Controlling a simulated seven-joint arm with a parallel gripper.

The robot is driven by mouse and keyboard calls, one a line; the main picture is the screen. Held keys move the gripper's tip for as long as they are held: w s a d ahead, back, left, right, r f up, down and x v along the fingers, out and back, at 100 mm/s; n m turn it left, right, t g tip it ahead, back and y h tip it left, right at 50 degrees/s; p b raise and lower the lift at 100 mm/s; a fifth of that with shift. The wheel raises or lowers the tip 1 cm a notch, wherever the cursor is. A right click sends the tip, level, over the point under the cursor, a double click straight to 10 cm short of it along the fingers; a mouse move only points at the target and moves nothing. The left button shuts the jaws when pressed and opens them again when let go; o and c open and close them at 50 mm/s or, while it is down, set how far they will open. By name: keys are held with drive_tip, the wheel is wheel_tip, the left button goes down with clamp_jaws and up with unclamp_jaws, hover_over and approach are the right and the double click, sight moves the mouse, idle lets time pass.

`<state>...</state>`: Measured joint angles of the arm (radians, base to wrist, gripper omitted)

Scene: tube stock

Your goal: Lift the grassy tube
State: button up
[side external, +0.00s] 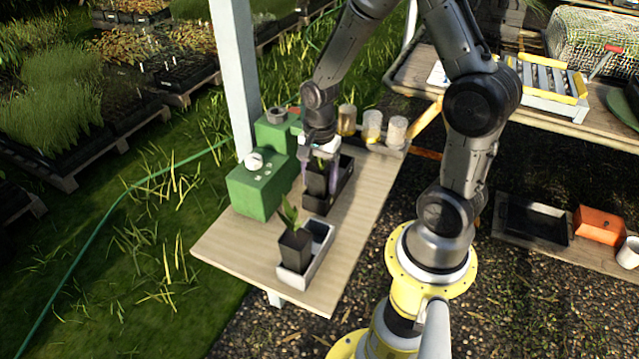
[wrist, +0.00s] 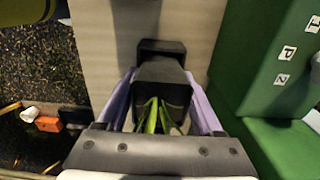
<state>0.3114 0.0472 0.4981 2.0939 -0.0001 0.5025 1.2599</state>
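A dark square tube-shaped pot with green grassy leaves (side external: 317,186) stands upright in a black tray (side external: 345,184) on the wooden bench. It also shows in the wrist view (wrist: 163,88), its leaves pointing toward the camera. My gripper (side external: 320,174) is over this pot, pointing down, with its pale purple fingers on either side of the pot's upper part. In the wrist view my gripper (wrist: 162,100) looks open around the pot; contact is not clear. A second dark pot with broader green leaves (side external: 295,246) stands in a grey tray (side external: 320,250) nearer the bench front.
A green machine (side external: 252,190) stands close to the left of the gripper; it fills the right side of the wrist view (wrist: 285,60). Several jars (side external: 372,125) stand at the back of the bench (side external: 235,245). The bench's front left corner is clear.

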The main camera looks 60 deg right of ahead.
clamp_jaws()
